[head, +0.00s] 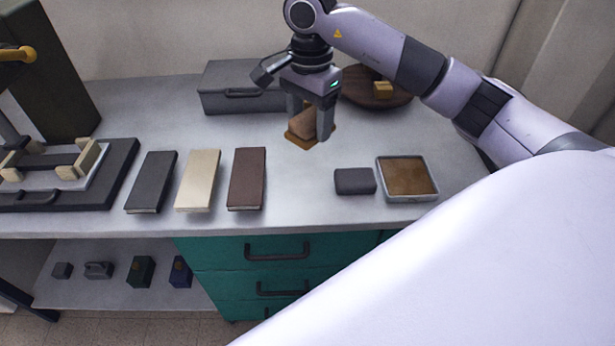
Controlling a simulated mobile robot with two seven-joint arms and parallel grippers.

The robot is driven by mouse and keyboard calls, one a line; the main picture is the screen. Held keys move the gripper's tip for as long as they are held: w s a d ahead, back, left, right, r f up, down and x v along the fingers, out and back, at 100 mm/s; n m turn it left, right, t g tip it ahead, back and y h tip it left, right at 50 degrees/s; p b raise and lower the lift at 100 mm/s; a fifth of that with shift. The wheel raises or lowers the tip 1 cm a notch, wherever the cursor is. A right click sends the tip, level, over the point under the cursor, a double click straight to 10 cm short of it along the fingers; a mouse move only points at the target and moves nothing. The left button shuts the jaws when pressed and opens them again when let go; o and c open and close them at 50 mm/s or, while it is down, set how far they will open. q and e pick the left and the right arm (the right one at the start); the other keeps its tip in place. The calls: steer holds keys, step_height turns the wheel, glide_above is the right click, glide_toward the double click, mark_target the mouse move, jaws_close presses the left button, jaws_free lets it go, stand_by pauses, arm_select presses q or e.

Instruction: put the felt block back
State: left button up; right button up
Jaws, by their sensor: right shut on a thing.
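My right gripper (311,112) reaches in from the upper right, pointing down over the back middle of the bench. It is shut on a small brown block (304,124), which looks like the felt block. A flat orange-brown pad (299,141) shows under and around the block. I cannot tell whether the block touches the pad or is held just above it. The fingers hide part of the block. A dark grey block (355,181) lies apart at the front right, beside a metal tray (437,190) with a brown inside. My left gripper is not in view.
Three books or covers, black (152,181), cream (198,180) and brown (247,178), lie in a row. A grey box (222,99) stands behind. A round wooden dish (357,91) is behind the gripper. A press (117,172) stands left. Bench front centre is clear.

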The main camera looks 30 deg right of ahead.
mark_target(309, 188)
step_height(309, 188, down, 15)
steer(key=shift+f+p, duration=0.1)
steer(key=shift+p, duration=0.4)
steer(key=shift+f, duration=0.2)
steer(key=o, duration=0.9)
steer(key=shift+r, duration=0.15)
